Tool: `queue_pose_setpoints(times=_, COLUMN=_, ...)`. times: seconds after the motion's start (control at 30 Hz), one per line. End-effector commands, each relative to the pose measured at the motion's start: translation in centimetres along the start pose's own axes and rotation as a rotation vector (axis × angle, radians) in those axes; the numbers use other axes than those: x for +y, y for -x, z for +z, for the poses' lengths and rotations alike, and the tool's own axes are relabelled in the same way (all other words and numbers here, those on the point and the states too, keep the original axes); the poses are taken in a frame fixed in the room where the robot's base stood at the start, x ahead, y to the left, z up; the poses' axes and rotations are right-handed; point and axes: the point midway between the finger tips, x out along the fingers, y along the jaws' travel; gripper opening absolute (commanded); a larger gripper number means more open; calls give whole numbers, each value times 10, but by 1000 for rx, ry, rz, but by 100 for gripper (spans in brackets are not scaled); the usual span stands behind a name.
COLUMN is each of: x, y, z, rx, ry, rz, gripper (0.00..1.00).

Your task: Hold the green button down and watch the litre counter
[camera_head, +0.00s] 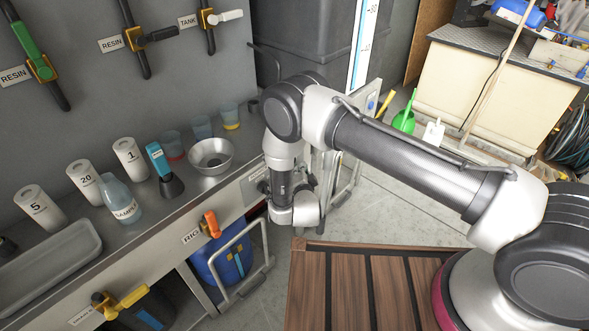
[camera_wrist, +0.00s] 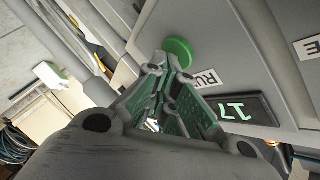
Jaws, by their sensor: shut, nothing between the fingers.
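The round green button (camera_wrist: 179,50) shows in the wrist view on a grey panel, beside a white label (camera_wrist: 207,78) whose lettering starts with "RU" and is partly hidden. My gripper (camera_wrist: 172,66) is shut and empty. Its tips are right at the button's near edge and overlap it in the picture. I cannot tell whether they touch it or whether it is pressed in. The litre counter (camera_wrist: 238,109) is a dark display with lit pale green digits, tilted in view, that seem to read 17. In the head view my arm hides the gripper, the button and the counter.
A grey counter holds a metal funnel bowl (camera_head: 211,155), several white cylinders and a sample bottle (camera_head: 120,199). Below are an orange valve handle (camera_head: 212,224) and a blue drum (camera_head: 230,262).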

Motion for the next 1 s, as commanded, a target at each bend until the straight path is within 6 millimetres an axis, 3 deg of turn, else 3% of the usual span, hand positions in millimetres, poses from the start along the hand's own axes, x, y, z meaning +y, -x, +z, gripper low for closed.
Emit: queue_pose_setpoints(times=1.0, x=10, y=14, z=-10, rx=0, ry=0, rz=-1, gripper=0)
